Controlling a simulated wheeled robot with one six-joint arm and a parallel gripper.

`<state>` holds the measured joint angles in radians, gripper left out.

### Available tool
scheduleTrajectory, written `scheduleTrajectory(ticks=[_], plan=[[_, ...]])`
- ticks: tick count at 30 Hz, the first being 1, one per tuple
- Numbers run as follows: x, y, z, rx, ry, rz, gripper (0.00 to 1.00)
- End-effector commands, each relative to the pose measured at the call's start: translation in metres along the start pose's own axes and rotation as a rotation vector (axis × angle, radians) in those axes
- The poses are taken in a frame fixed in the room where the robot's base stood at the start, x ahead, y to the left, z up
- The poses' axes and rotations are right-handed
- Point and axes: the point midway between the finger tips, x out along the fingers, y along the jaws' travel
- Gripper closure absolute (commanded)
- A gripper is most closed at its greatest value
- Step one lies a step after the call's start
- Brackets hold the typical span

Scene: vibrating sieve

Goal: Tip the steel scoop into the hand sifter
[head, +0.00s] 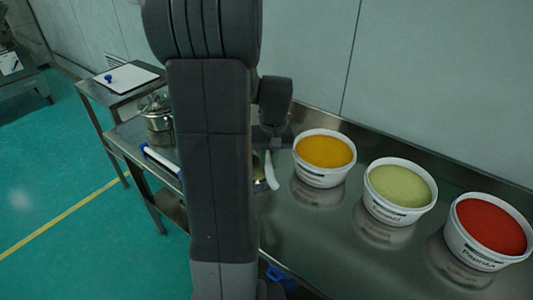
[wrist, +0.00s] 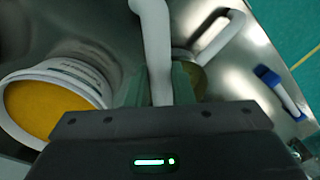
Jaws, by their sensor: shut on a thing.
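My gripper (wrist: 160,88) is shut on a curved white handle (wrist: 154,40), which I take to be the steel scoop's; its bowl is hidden. In the head view a white handle (head: 271,171) shows just right of my arm, below the dark wrist. In the wrist view a second white handle (wrist: 218,38) lies to the right of the held one, by a partly hidden round thing (wrist: 200,82) with a yellow-green tint. This may be the hand sifter, but I cannot tell for sure. My arm hides much of this spot in the head view, including the fingertips.
Tubs of orange (head: 324,158), pale green (head: 399,191) and red (head: 487,232) material stand along the steel bench's right part. A steel pot (head: 158,126) and a blue-ended white stick (head: 160,160) are at left. A white sheet (head: 126,79) lies beyond.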

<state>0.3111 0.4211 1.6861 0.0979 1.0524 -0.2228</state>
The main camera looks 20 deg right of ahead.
Motion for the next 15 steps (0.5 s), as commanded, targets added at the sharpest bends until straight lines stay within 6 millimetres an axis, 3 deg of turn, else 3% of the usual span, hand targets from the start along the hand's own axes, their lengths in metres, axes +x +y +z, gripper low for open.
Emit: scheduleTrajectory(ticks=[15], plan=[[-0.0039,0.0063,-0.0003,0.002,0.003,-0.454,1.0]])
